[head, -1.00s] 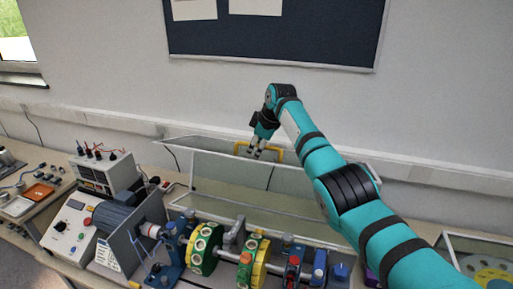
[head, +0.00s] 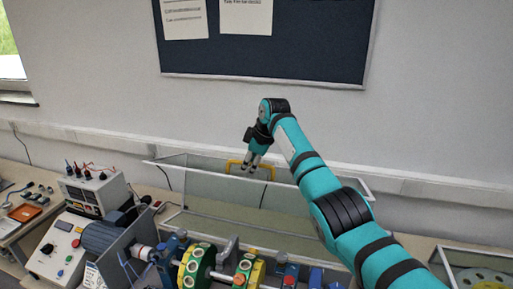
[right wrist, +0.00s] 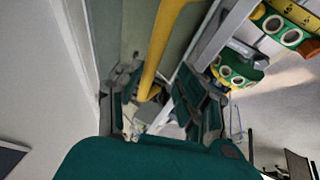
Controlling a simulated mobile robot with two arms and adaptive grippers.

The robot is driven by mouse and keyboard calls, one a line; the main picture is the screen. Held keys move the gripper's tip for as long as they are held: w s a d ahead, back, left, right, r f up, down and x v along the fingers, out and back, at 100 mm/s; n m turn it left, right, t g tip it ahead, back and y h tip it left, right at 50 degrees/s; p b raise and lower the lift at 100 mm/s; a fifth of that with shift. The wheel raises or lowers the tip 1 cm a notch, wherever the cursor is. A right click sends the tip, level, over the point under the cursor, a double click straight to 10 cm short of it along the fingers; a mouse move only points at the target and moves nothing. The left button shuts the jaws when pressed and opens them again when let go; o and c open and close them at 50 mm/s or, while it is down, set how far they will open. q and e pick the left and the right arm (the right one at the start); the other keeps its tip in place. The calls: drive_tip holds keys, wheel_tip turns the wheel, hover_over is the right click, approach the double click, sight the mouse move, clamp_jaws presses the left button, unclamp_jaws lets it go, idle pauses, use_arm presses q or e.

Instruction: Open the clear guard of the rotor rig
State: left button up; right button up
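The clear guard (head: 220,211) of the rotor rig stands swung back toward the wall, behind the green and yellow rotor discs (head: 196,266), which are uncovered. Its yellow handle (head: 267,168) is on the far side; it also shows in the right wrist view (right wrist: 160,38). My right gripper (head: 249,168) is at the handle. In the right wrist view its fingers (right wrist: 155,85) are spread apart, with the yellow bar running between them; contact cannot be made out. My left gripper is not in view.
A grey motor (head: 107,231) and a control box (head: 56,246) stand left of the rotors, with a meter box (head: 95,194) behind. An orange tray (head: 25,212) lies on the left table. A framed case (head: 475,262) is at right. The wall is close behind.

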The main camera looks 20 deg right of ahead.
drive_tip(key=v, duration=1)
drive_tip(key=shift+s+r, duration=0.1)
drive_tip(key=shift+r, duration=0.1)
drive_tip(key=shift+f, duration=0.1)
